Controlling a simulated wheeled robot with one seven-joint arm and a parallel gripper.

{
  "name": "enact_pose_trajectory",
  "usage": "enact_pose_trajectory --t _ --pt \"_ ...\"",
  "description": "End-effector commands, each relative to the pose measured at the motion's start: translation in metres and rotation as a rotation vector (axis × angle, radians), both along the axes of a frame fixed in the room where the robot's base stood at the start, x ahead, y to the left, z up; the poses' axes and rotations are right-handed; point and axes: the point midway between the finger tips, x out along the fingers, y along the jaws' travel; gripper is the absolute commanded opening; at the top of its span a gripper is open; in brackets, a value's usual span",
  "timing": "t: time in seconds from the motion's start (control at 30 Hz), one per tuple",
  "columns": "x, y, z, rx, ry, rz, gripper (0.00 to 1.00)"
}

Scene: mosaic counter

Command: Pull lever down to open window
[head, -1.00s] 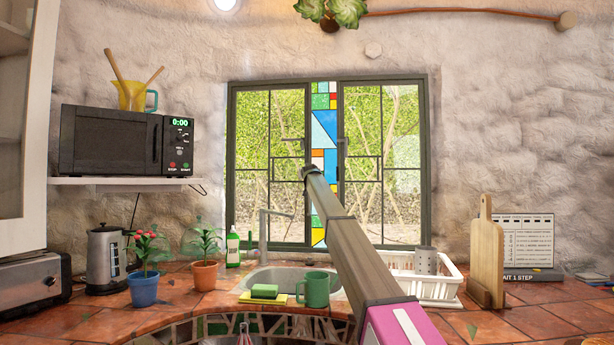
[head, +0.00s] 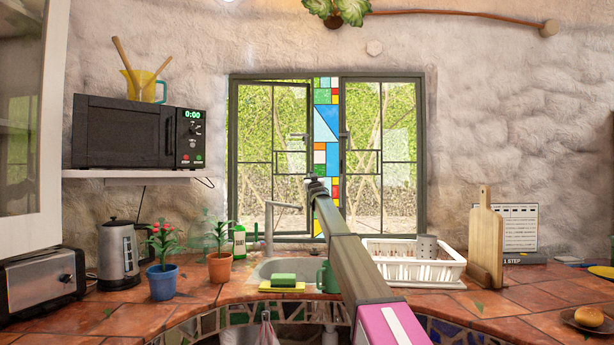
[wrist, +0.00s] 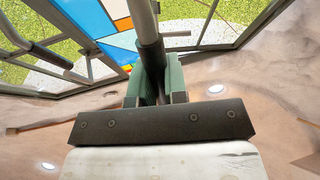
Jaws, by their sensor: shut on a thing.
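The window (head: 425,160) has two green-framed sashes with a stained-glass strip (head: 327,120) between them. A small lever handle (head: 298,135) shows on the left sash, and another (head: 343,137) on the right sash. The left sash (head: 272,150) looks slightly ajar, its top edge slanting. My gripper (head: 316,184) is in front of the strip, below the handles. In the wrist view, its green fingers (wrist: 158,85) are shut on a grey bar (wrist: 147,25) that runs up out of the picture. I cannot tell which handle the bar belongs to.
Below the window are a sink with a faucet (head: 284,212), a green mug (head: 327,277), sponges (head: 284,280) and a white dish rack (head: 415,262). Potted plants (head: 162,282) and a kettle (head: 118,255) stand left. A cutting board (head: 486,240) stands right.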

Motion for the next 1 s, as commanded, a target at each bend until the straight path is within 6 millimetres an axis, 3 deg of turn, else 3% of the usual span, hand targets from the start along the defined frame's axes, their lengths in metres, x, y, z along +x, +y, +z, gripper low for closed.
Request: enact_pose_trajectory --t 0.4,0.93,0.97,1.0 --pt "-0.022 0.001 -0.029 -0.003 -0.146 -0.006 0.0" --pt "-0.025 0.001 -0.033 -0.003 -0.169 -0.007 0.0" --pt "-0.025 0.001 -0.033 -0.003 -0.169 -0.007 0.2" --pt "-0.025 0.001 -0.032 -0.003 -0.169 -0.007 0.33"
